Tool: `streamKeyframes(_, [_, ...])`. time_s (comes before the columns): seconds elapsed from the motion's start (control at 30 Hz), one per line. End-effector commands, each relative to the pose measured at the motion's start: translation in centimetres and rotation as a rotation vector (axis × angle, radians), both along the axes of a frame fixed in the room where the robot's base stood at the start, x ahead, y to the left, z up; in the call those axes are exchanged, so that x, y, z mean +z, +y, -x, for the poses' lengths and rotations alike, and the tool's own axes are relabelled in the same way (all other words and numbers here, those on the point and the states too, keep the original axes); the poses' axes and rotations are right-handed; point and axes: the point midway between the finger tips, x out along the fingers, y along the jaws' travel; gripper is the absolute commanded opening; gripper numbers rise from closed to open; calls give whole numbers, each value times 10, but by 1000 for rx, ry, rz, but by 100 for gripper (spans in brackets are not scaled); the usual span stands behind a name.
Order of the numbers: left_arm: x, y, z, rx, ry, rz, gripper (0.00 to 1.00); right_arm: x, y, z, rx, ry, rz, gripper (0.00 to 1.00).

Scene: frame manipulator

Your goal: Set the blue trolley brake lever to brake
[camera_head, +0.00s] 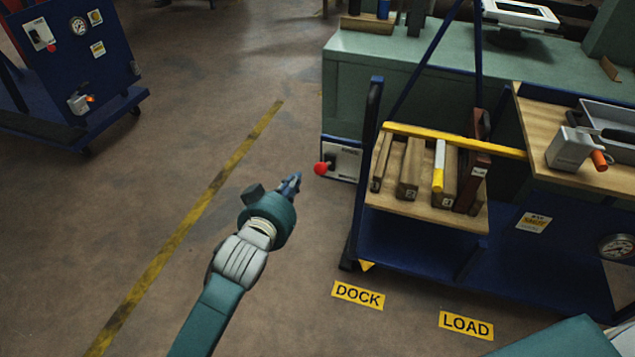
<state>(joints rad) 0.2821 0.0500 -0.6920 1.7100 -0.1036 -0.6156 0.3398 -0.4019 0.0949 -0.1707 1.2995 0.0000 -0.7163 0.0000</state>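The blue trolley (403,240) stands at the right with a wooden shelf on it. At its left side is a pale plate (345,158) with a short dark lever ending in a red knob (321,169). The knob points left; the plate's small lettering is not readable. My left gripper (291,184) is a little left of and below the knob in the picture, apart from it and pointing toward it. Its fingers look close together, but whether they are shut is unclear. It holds nothing that I can see. My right gripper is out of view.
A green bench (400,62) is behind. Another blue cabinet (75,70) with a red knob stands far left. Floor signs DOCK (358,295) and LOAD (466,325) lie in front. Open floor surrounds my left arm.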

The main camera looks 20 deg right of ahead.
Motion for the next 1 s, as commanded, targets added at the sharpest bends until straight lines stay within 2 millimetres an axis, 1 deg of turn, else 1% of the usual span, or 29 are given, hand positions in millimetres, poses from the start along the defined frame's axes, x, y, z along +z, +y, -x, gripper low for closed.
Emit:
streamKeyframes(0.03, [14, -11, 2, -21, -43, 19, 0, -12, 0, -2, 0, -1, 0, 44])
streamKeyframes(0.1, [34, -21, 5, -41, -78, 36, 0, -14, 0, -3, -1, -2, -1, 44])
streamKeyframes(0.2, [50, -29, 8, -56, -104, 48, 0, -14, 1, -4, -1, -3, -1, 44])
streamKeyframes(0.23, [52, -29, 8, -56, -106, 50, 0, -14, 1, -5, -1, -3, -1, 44])
streamKeyframes(0.53, [53, -30, 8, -56, -105, 50, 0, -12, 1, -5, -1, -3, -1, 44])
streamKeyframes(0.67, [51, -34, 1, -56, -105, 50, 0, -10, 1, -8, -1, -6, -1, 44])
streamKeyframes(0.77, [49, -41, -10, -56, -106, 51, 0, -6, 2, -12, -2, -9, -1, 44])
streamKeyframes(1.0, [41, -67, -47, -56, -106, 50, 0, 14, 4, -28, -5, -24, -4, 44])
